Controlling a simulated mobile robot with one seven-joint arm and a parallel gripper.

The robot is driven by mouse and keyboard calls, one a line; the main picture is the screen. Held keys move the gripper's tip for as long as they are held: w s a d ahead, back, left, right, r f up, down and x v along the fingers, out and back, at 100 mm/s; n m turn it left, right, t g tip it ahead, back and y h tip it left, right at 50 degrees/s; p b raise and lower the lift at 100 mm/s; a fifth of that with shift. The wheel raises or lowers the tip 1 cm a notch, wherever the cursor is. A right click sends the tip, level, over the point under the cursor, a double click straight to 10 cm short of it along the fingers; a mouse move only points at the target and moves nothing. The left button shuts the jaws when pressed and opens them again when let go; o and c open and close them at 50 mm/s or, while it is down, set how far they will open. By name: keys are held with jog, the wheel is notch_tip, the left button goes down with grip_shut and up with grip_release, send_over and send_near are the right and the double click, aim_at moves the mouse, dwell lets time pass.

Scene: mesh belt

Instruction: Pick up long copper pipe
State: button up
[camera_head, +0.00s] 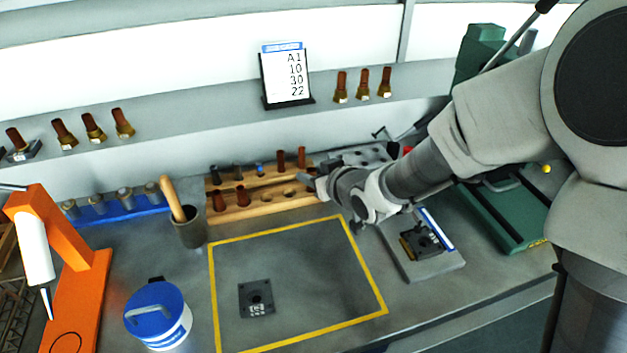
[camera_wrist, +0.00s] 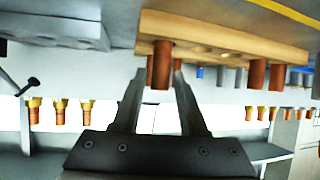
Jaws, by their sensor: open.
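A wooden rack (camera_head: 262,207) holds several copper pipes upright. Two reddish pipes, one of them this copper pipe (camera_head: 301,157), stand at the right of its back row, and two darker ones (camera_head: 219,201) stand at the left front. My gripper (camera_head: 308,184) is at the rack's right end. In the upside-down wrist view, my open gripper (camera_wrist: 157,78) has a copper pipe (camera_wrist: 161,65) between its fingertips, its far end in the rack (camera_wrist: 220,42). I cannot tell whether the fingers touch it. More pipes (camera_wrist: 257,75) stand to the right.
A sign (camera_head: 286,75) and brass-based copper pieces (camera_head: 363,84) stand on the shelf behind. A wooden-handled tool in a cup (camera_head: 190,230) is left of the rack. A yellow-outlined area (camera_head: 310,265) with a black block (camera_head: 256,298) lies in front. A fixture plate (camera_head: 425,250) is right.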

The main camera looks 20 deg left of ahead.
jog(key=x, duration=0.4)
jog(key=shift+a+f, duration=0.1)
jog(key=shift+f, duration=0.2)
grip_shut()
